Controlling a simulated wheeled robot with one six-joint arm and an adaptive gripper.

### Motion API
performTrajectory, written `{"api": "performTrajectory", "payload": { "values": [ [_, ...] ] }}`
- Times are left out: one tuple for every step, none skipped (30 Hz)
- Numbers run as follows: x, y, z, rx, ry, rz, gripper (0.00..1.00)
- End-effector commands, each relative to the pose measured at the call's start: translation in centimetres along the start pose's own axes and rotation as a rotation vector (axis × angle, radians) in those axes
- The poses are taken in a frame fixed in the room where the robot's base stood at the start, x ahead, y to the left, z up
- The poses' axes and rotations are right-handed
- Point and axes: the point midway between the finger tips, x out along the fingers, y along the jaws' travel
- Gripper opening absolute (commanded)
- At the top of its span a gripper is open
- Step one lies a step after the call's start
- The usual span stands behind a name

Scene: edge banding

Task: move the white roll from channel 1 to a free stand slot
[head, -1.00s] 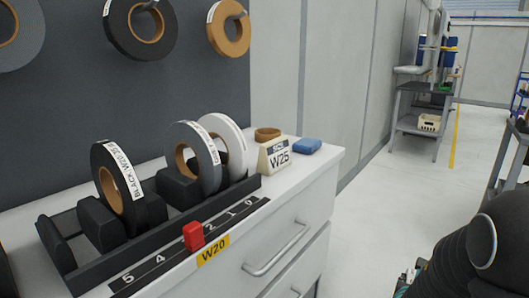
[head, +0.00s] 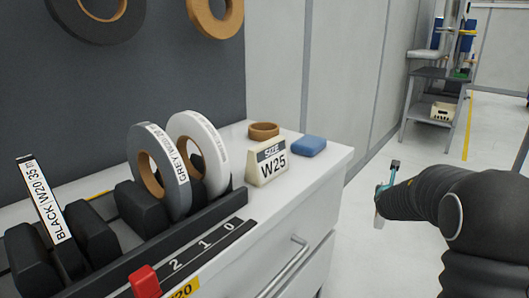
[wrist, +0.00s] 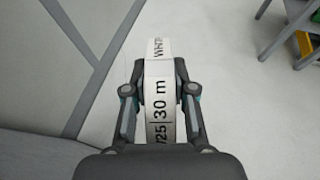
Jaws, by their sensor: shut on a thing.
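My gripper (wrist: 160,95) is shut on a white roll (wrist: 158,75), seen edge-on in the wrist view with a label reading "WHITE" in part and "30 m". The dark stand (head: 190,222) on the counter holds a black roll (head: 45,200), a grey roll (head: 178,180) and another white roll (head: 208,140). A gap shows between the dark blocks left of the grey roll. Channel 1 cannot be identified.
A red marker (head: 145,281) is on the numbered strip. Rolls hang on the wall panel.

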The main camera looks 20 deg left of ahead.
Motion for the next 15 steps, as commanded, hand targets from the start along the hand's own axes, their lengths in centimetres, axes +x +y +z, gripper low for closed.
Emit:
{"api": "performTrajectory", "payload": {
  "values": [
    [0.4,1.4,2.4,-0.012,-0.010,0.032,0.00],
    [0.6,2.2,3.5,-0.019,-0.009,0.051,0.00],
    [0.7,3.1,4.8,-0.029,-0.009,0.074,0.00],
    [0.7,3.8,5.8,-0.037,-0.009,0.092,0.00],
    [0.7,4.5,6.8,-0.045,-0.008,0.110,0.00],
    [0.7,5.3,8.0,-0.056,-0.009,0.134,0.00],
    [0.6,6.0,8.9,-0.063,-0.009,0.152,0.00],
    [0.5,6.6,9.8,-0.070,-0.009,0.170,0.00],
    [0.3,7.5,10.9,-0.081,-0.009,0.194,0.00],
    [0.2,8.0,11.6,-0.086,-0.008,0.209,0.00],
    [0.0,8.4,12.1,-0.092,-0.007,0.224,0.00],
    [-0.3,9.3,13.4,-0.103,-0.009,0.251,0.00],
    [-0.6,9.9,14.3,-0.113,-0.009,0.271,0.00],
    [-0.9,10.6,15.2,-0.121,-0.010,0.292,0.00],
    [-1.4,11.4,16.4,-0.133,-0.011,0.321,0.00]
  ]
}}
